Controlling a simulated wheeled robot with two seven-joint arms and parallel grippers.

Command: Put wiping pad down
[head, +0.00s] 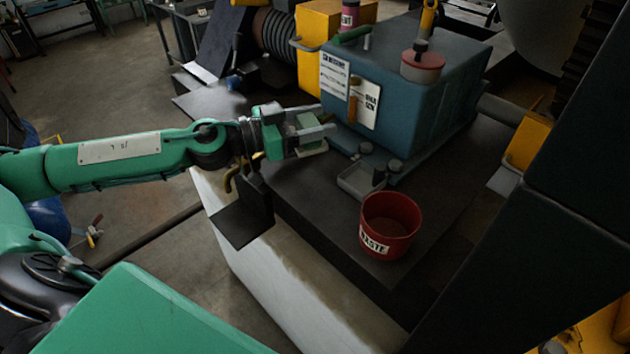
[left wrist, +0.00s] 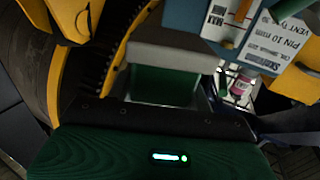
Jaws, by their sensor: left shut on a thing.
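My left gripper (head: 318,132) reaches in from the left over the dark bench top, close to the front of the blue housing. My right gripper is in neither view.
The blue housing (head: 440,85) with white labels stands behind the gripper. A small metal tray (head: 352,184) and a red waste bin (head: 391,222) stand to the right on the dark bench top (head: 310,200). Bare bench lies left of the tray. A pink bottle (head: 350,16) stands at the back.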

